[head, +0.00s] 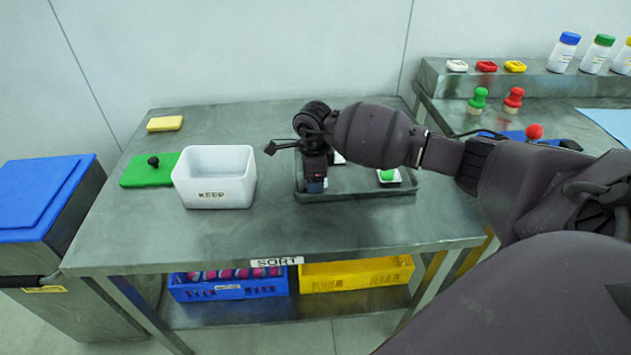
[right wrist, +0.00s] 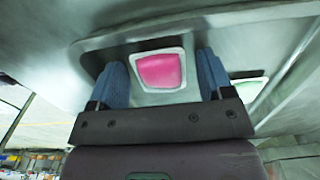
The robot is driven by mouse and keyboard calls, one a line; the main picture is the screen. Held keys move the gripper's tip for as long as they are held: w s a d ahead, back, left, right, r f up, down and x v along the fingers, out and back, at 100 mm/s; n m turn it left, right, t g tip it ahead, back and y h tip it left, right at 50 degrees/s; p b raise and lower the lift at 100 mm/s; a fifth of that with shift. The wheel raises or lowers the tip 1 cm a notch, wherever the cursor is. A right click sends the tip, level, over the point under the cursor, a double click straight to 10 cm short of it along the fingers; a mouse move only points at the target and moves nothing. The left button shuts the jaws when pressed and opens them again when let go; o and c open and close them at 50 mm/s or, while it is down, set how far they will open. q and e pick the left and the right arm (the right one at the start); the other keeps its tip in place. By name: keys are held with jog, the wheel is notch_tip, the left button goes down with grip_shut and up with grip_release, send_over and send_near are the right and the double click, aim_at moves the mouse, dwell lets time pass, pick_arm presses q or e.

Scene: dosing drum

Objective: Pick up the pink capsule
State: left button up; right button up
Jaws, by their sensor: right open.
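The pink capsule (right wrist: 161,70) shows in the right wrist view, seated in a small white square dish. In that view it appears between the two blue fingers of my right gripper (right wrist: 161,78), which is open with a gap on both sides. I cannot tell how far the fingertips are above or around it. In the head view my right gripper (head: 315,184) points down over the left part of a dark grey tray (head: 345,193). The capsule is hidden there behind my gripper and arm. My left gripper is not in view.
A white KEEP bin (head: 214,192) stands left of the tray. A green mat (head: 138,174) with a black knob and a yellow block (head: 165,124) lie farther left. A green item (head: 387,175) sits in another dish in the tray's right part. The table's front is clear.

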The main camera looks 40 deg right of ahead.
jog(key=shift+c, duration=0.3)
jog(key=c, duration=0.9)
jog(key=shift+r, duration=0.15)
jog(key=shift+c, duration=0.2)
